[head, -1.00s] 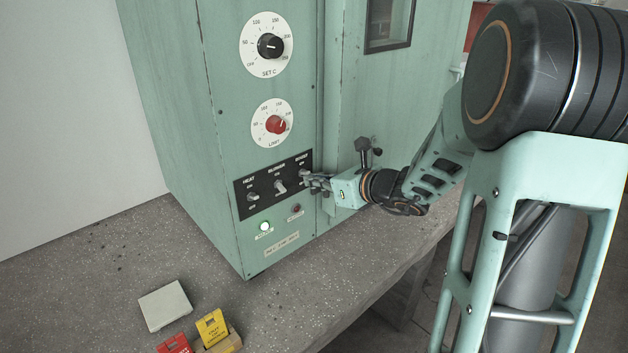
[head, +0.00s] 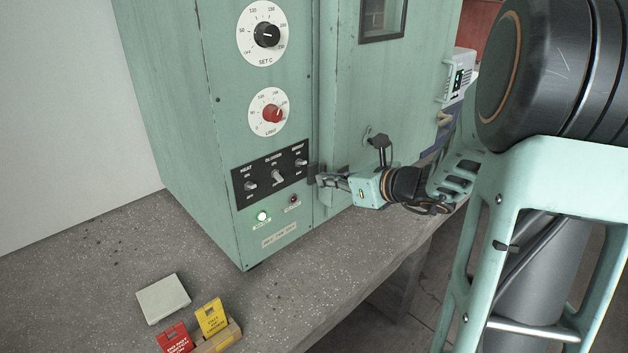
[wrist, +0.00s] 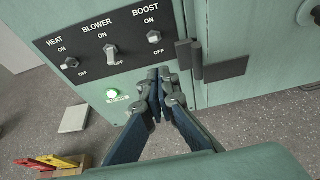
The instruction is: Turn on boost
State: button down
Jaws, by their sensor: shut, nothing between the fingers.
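The boost switch (head: 301,163) is the rightmost of three toggles on the black panel (head: 237,196) of the green cabinet. It also shows in the wrist view (wrist: 153,37), uncovered; I cannot tell surely whether its lever is at on or off. My gripper (head: 322,180) is shut and empty, just right of and below the boost switch, by the door edge. In the wrist view its fingertips (wrist: 160,76) are together below the boost switch, apart from it.
The heat (head: 250,186) and blower (head: 277,178) toggles are to the left. A green lamp (head: 263,217) is lit; a red lamp (head: 293,200) looks dark. A dark hinge (wrist: 189,60) is close right of the switches. A grey plate (head: 163,299) and a tag box (head: 218,341) lie on the bench.

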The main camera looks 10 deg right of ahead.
jog(key=s+d+r, duration=0.2)
jog(key=s+r, duration=0.1)
jog(key=shift+s+p, duration=0.15)
jog(key=shift+p, duration=0.15)
